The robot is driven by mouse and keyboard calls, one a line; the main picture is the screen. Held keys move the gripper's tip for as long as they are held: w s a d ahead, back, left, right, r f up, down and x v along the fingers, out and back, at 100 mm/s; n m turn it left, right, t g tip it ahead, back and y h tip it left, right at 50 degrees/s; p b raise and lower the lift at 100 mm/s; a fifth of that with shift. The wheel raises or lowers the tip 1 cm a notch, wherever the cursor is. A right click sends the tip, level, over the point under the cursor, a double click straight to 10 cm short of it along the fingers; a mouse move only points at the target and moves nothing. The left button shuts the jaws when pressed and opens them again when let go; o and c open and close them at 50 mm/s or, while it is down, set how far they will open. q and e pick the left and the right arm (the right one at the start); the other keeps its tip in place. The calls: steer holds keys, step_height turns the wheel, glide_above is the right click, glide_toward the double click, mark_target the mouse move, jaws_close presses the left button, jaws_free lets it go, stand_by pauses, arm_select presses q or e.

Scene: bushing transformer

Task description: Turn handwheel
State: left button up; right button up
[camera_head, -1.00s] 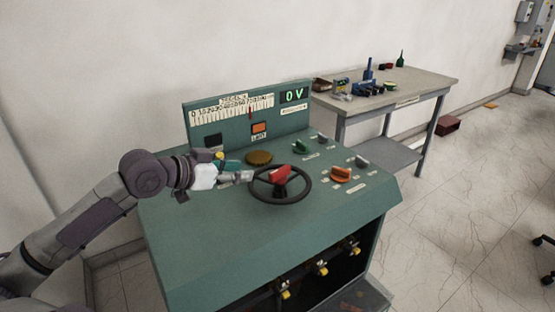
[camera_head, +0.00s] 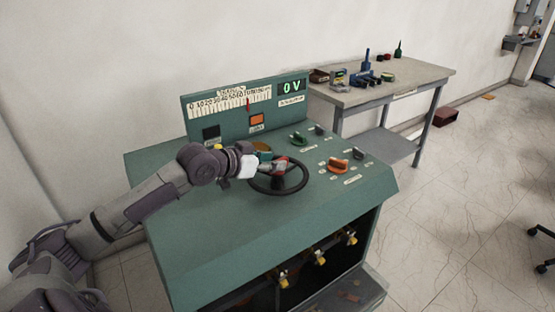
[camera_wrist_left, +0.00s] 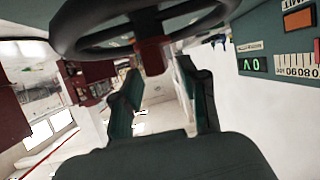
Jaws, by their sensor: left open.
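The black handwheel (camera_head: 300,186) sits on the sloping top of the green control console (camera_head: 220,225), with a red part at its hub. In the left wrist view the wheel rim (camera_wrist_left: 72,38) crosses the top, and the red hub part (camera_wrist_left: 152,55) shows just beyond my fingers. My left gripper (camera_head: 277,166) reaches over the wheel's left side to the hub and partly hides it. In the wrist view its two fingers (camera_wrist_left: 164,95) are apart with nothing held between them. Contact with the wheel cannot be told. My right gripper is out of view.
The display (camera_head: 291,87) reads 0 V beside a scale with a red pointer. Green and orange knobs (camera_head: 338,165) stand right of the wheel. A table (camera_head: 430,75) with tools stands behind right. The floor (camera_head: 440,210) to the right is largely clear.

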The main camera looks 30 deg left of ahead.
arm_select(q)
steer(key=shift+x, duration=1.2)
jaws_close()
